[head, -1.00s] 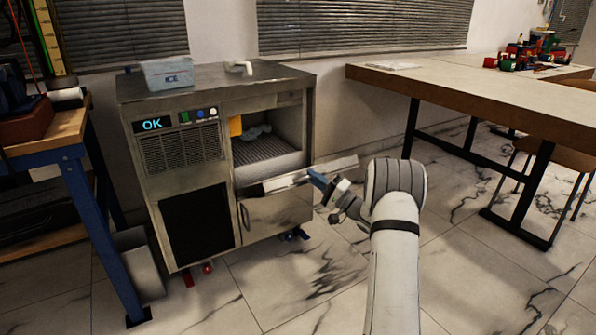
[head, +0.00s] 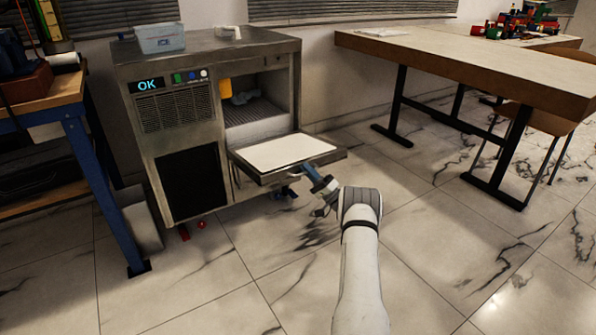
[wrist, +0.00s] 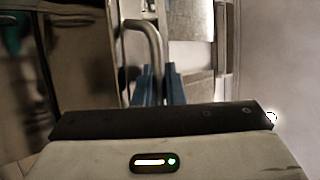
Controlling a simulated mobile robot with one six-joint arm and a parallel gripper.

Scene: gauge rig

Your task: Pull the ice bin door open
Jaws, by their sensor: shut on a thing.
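The ice machine (head: 185,125) is a steel cabinet with an "OK" display. Its ice bin door (head: 285,153) is folded down and out, about level, with the pale inner panel facing up. The bin opening (head: 255,120) behind it is uncovered, with a scoop-like grey thing and a yellow piece inside. My gripper (head: 307,170) is at the door's front right, just under its outer edge. In the wrist view, my blue fingers (wrist: 159,75) are shut on the curved metal door handle (wrist: 150,38).
A blue-framed workbench (head: 75,130) stands close on the left, with a grey bin (head: 142,222) beside it. A long table (head: 450,65) and a chair (head: 545,120) are on the right. A tub (head: 160,38) sits on the machine. The tiled floor in front is clear.

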